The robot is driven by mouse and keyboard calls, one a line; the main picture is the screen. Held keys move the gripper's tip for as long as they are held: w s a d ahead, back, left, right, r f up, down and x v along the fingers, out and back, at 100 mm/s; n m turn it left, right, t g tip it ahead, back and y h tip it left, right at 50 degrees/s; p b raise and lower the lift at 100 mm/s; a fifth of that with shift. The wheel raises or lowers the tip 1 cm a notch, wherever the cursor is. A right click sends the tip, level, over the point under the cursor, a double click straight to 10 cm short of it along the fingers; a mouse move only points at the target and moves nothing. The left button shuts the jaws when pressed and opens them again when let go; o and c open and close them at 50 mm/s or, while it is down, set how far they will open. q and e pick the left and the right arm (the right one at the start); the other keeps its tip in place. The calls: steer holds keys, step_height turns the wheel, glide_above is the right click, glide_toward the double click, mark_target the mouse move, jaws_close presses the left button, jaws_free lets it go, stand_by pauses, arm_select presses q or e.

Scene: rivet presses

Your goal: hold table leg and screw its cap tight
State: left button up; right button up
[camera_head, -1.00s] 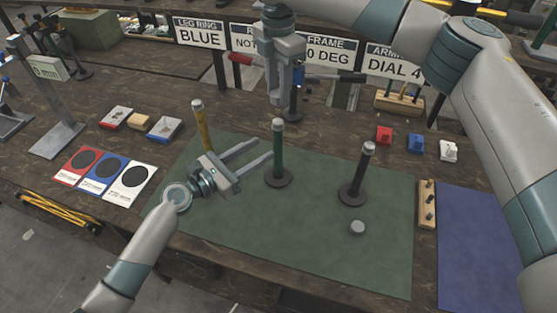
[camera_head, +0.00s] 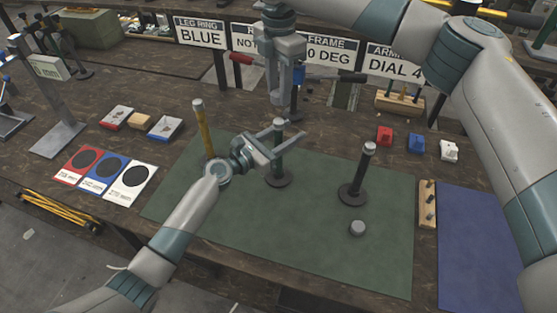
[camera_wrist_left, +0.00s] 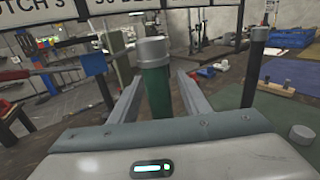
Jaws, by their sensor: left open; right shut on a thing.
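A green table leg (camera_head: 278,160) with a grey cap on top stands upright on a round dark foot on the green mat. My left gripper (camera_head: 287,140) is open with its fingers at the leg's upper part. In the left wrist view the leg (camera_wrist_left: 157,90) and its grey cap (camera_wrist_left: 153,50) stand between the two fingers, with gaps on both sides. My right gripper (camera_head: 286,97) hangs above and behind the leg, pointing down. It appears shut on a bar-like tool with a red grip (camera_head: 241,58) and a black grip (camera_head: 352,77); its fingers partly hide the hold.
A yellow leg (camera_head: 203,130) stands left and a dark leg (camera_head: 358,175) right on the green mat (camera_head: 300,240). A loose grey cap (camera_head: 357,228) lies in front of the dark leg. Colour cards (camera_head: 103,175) lie left; small red, blue and white blocks (camera_head: 416,143) sit right.

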arm_select(q)
jaws_close()
arm_select(e)
glide_above(279, 120)
steer(key=shift+s+f, duration=0.1)
steer(key=shift+f, duration=2.4)
steer(key=shift+f, duration=0.1)
steer(key=shift+f, duration=0.75)
steer(key=shift+f, duration=0.6)
